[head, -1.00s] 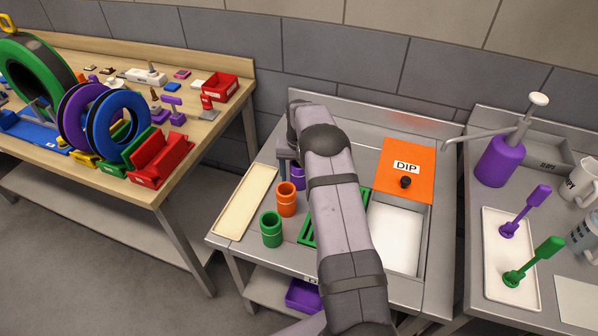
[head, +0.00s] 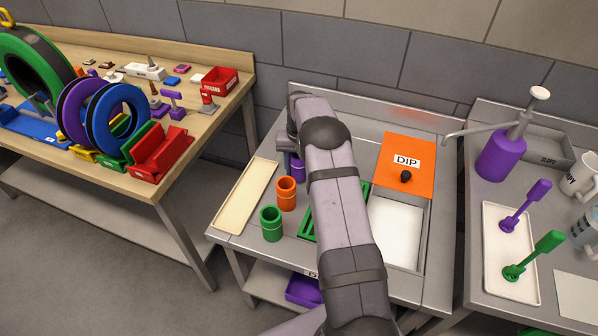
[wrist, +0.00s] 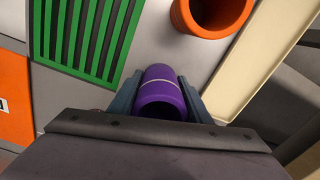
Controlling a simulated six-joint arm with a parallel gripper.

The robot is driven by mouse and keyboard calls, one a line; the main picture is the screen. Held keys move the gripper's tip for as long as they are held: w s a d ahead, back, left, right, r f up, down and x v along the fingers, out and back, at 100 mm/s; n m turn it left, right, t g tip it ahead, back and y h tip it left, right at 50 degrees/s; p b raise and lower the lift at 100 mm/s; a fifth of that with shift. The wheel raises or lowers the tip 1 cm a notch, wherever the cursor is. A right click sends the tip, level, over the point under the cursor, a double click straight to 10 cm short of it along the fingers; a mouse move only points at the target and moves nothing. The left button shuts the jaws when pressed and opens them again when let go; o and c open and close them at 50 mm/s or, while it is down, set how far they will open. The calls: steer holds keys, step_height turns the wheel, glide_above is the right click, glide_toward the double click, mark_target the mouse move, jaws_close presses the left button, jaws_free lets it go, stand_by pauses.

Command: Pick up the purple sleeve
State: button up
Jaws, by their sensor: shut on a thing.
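The purple sleeve (wrist: 161,93) is a short hollow cylinder with a thin pale line around it. In the wrist view it sits between the two fingers of my gripper (wrist: 163,88), which is shut on it. In the head view the purple sleeve (head: 298,168) shows only partly behind my arm, at the back of the steel table. My gripper (head: 290,165) is mostly hidden there by my own arm. I cannot tell whether the sleeve is touching the table.
The orange sleeve (head: 286,194) and green sleeve (head: 271,224) stand in front of the purple one. A cream tray (head: 245,198) lies left, a green slotted rack (head: 308,228) right under my arm. An orange DIP lid (head: 405,165) and white basin (head: 397,235) are further right.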

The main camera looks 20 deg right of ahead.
step_height(320, 180, up, 9)
steer(key=b, duration=0.2)
steer(key=s+d+r+m+p, duration=0.2)
steer(key=s+d+r+p, duration=0.25)
steer(key=s+d, duration=0.35)
steer(key=s+d+r+m+p, duration=0.3)
steer(key=s+d+p, duration=0.25)
steer(key=d, duration=0.45)
steer(key=s+f+m+p, duration=0.2)
steer(key=s+f+p, duration=0.15)
steer(key=s, duration=0.95)
steer(key=s+a+f, duration=0.5)
steer(key=s+f, duration=0.1)
steer(key=f, duration=0.2)
steer(key=shift+n, duration=0.6)
steer(key=w+d, duration=0.1)
steer(key=d, duration=0.1)
steer(key=w+d+f, duration=0.1)
steer(key=w, duration=0.1)
steer(key=shift+d+f, duration=0.15)
steer(key=shift+d, duration=0.25)
steer(key=shift+f, duration=0.15)
steer(key=shift+f+b, duration=6.55)
steer(key=shift+f, duration=2)
